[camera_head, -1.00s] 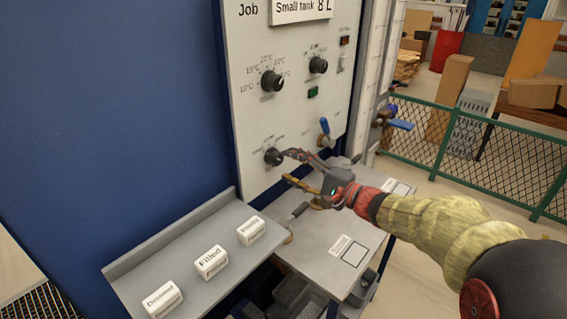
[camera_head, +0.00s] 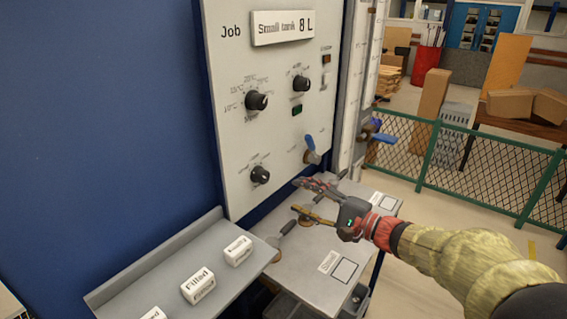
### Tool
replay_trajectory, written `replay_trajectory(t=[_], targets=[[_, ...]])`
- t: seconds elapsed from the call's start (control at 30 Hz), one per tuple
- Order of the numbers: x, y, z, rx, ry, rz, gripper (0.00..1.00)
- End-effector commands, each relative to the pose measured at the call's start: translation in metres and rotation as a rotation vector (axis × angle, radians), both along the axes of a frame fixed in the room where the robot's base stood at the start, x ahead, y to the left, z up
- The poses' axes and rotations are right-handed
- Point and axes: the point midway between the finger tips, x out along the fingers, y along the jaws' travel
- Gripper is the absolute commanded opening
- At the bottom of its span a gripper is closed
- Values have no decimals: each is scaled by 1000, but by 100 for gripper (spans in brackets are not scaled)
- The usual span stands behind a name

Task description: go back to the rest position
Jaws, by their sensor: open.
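My gripper (camera_head: 298,196) is open and empty, in front of the lower part of the white control panel (camera_head: 235,45). Its fingers point left and are apart from the lower black knob (camera_head: 260,174). My arm reaches in from the lower right. Below the gripper is a grey bench top (camera_head: 312,285) with a dark-handled lever (camera_head: 286,229) and marked squares on it. The panel also carries two upper black knobs, the left one (camera_head: 257,100) and the right one (camera_head: 301,83), and a blue-handled valve (camera_head: 311,147).
A grey shelf (camera_head: 215,285) at the lower left holds white labelled blocks, one reading "Filled" (camera_head: 198,286). A second blue-handled valve (camera_head: 380,136) sticks out right of the panel. A green mesh fence (camera_head: 470,165) stands behind on the right. Open floor lies before it.

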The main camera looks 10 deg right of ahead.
Motion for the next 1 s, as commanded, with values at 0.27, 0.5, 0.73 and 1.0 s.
replay_trajectory(t=[0.27, 0.5, 0.73, 1.0], targets=[[-68, 24, -89, -217, 288, 160, 49], [-152, 25, -122, -544, 429, 299, 49], [-227, -5, -124, -942, 461, 391, 49], [-281, -58, -83, -1431, 343, 420, 49]])
